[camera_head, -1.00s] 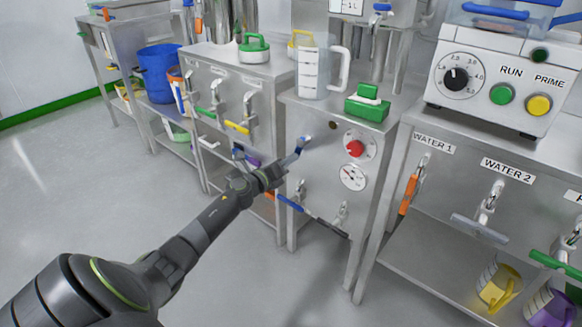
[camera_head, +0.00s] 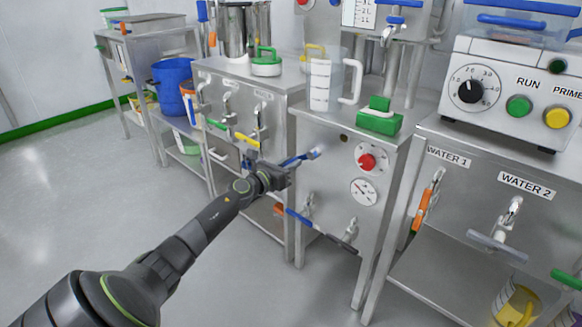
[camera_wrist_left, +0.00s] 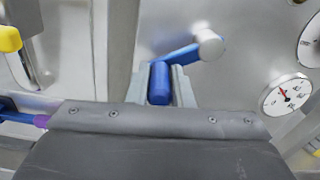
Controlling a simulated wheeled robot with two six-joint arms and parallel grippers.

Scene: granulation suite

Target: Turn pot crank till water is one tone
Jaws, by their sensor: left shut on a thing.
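The blue crank (camera_head: 300,158) sits on the front of a steel cabinet, with its arm running from a pale hub down to the left. It also shows in the left wrist view (camera_wrist_left: 188,55), with the hub at the upper right and the blue handle upright between the fingers. My left gripper (camera_head: 287,172) is shut on the crank's handle; its fingers show on both sides of the handle in the left wrist view (camera_wrist_left: 160,85). My right gripper is not in view. I cannot see any water inside the pot.
A red knob (camera_head: 367,162) and a dial gauge (camera_head: 364,192) are right of the crank. Blue (camera_head: 299,217) and black valve levers are below. A clear jug (camera_head: 322,85) and a green block (camera_head: 379,116) stand on top. Yellow lever (camera_head: 248,140) at left.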

